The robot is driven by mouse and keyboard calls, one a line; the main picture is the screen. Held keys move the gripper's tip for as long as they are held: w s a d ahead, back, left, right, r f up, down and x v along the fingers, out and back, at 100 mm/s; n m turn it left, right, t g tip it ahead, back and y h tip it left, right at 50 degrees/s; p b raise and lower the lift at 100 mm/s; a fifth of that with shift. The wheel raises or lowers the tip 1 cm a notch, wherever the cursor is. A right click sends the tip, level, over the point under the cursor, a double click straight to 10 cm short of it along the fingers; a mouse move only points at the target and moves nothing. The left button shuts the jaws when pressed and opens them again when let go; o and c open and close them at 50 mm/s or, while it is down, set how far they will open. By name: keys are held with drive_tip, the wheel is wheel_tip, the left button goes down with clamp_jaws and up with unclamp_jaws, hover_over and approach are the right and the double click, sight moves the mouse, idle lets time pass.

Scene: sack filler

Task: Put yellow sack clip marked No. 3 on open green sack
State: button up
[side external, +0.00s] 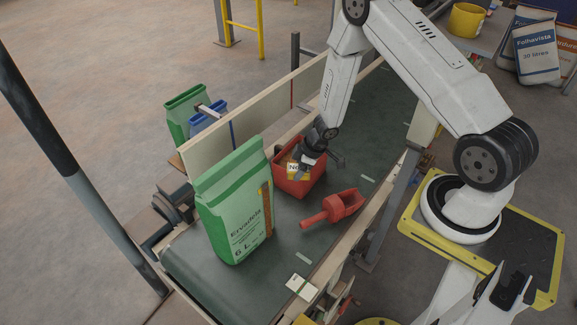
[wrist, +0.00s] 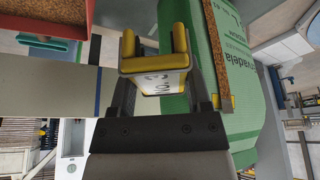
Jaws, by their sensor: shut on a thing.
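My gripper (side external: 304,160) is shut on the yellow clip (side external: 294,172), at the red bin in the side view. In the wrist view the clip (wrist: 158,62) sits between my fingertips (wrist: 160,85), its white label reading No. 3 and its two prongs pointing away from my gripper. The large green sack (side external: 228,200) stands upright on the belt, left of my gripper and apart from it in the side view. It also fills the right of centre in the wrist view (wrist: 250,75). Its top edge shows, but I cannot see into its mouth.
The red bin (side external: 314,190) stands right of the sack on the conveyor belt (side external: 180,260). A red scoop (side external: 335,208) and a pale card (side external: 301,287) lie nearer the front edge. A wooden side board (side external: 225,125) runs behind; another green sack (side external: 181,108) and a blue one stand beyond it.

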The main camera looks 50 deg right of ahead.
sight(230, 157)
drive_tip(key=shift+w+a+r+m+h, duration=0.45)
drive_tip(key=shift+w+r+m+h, duration=0.95)
drive_tip(key=shift+r+m, duration=2.3)
drive_tip(key=shift+w+a+r+m+h, duration=0.45)
drive_tip(key=shift+w+r+m+h, duration=0.95)
drive_tip(key=shift+r+m, duration=2.3)
drive_tip(key=w+a+r+m, duration=0.1)
drive_tip(key=a, duration=0.1)
drive_tip(key=a+r+m+g, duration=0.1)
drive_tip(key=a+m, duration=0.1)
drive_tip(key=a, duration=0.1)
drive_tip(key=w+a+r+m+h, duration=0.1)
drive_tip(key=a+r, duration=0.1)
drive_tip(key=a, duration=0.1)
drive_tip(key=shift+w+a+m+g, duration=0.1)
drive_tip(key=shift+w+m+g, duration=0.2)
drive_tip(key=shift+w+m, duration=0.1)
drive_tip(key=a+r+m, duration=0.1)
drive_tip(key=a+m, duration=0.1)
drive_tip(key=a+r+m+g, duration=0.1)
drive_tip(key=a+m, duration=0.1)
drive_tip(key=a, duration=0.1)
drive_tip(key=a+m+g, duration=0.1)
drive_tip(key=a, duration=0.1)
drive_tip(key=shift+w+a+r+m, duration=0.15)
drive_tip(key=shift+a+r+m, duration=0.25)
drive_tip(key=shift+f, duration=0.3)
drive_tip(key=shift+f, duration=3.45)
drive_tip(key=shift+f, duration=0.1)
